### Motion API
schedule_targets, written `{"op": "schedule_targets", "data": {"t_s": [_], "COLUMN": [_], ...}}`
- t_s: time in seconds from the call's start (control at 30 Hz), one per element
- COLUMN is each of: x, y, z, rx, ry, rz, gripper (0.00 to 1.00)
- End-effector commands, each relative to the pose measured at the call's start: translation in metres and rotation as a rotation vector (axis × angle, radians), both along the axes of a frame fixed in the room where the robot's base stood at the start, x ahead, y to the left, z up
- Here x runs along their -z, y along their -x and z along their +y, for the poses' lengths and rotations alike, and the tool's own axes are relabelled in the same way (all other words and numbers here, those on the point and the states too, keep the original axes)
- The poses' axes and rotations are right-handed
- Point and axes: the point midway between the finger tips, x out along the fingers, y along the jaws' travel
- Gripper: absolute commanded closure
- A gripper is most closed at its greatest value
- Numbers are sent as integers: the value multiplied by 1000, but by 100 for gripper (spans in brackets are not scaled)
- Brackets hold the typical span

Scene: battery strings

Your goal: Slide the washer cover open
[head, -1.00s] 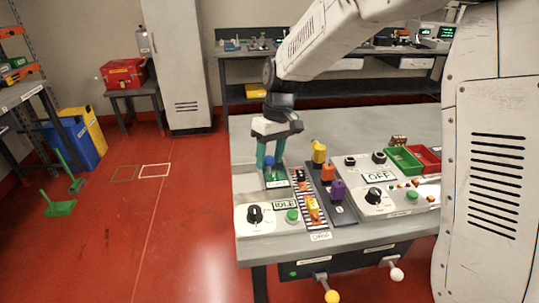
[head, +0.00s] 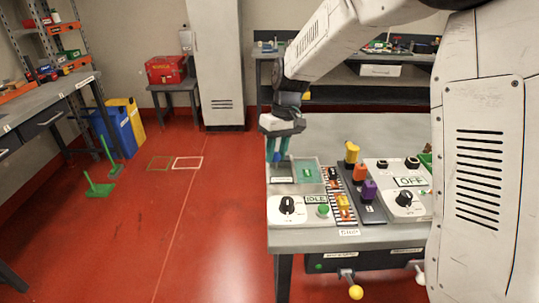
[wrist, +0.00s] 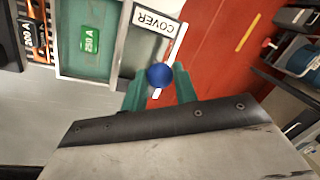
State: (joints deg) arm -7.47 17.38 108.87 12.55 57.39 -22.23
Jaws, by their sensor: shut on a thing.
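The washer cover (wrist: 143,50) is a clear, pale-edged panel with a COVER label (wrist: 157,21) and a blue ball knob (wrist: 160,76) in the wrist view. My gripper (wrist: 160,92) is shut on the blue knob, one teal finger on each side. In the head view my gripper (head: 277,160) is low at the left end of the bench, over the cover (head: 283,171). Right of the cover, the greenish bay (head: 308,164) holds a green block, marked 250 A (wrist: 91,40) in the wrist view.
The IDLE panel with a black dial (head: 287,205) and green button (head: 323,210) lies in front.

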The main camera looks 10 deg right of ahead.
Motion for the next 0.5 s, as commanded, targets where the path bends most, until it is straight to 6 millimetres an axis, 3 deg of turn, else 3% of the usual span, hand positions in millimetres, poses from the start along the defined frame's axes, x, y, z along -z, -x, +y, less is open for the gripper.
{"op": "schedule_targets", "data": {"t_s": [0.2, 0.23, 0.3, 0.5], "x": [-1, -1, -1, -1], "y": [-1, -1, -1, -1], "z": [5, 5, 5, 2], "rx": [-1, -2, -2, 1], "ry": [-4, -5, -5, -3], "rz": [-3, -3, -4, -3], "gripper": [100, 69, 50, 50]}}
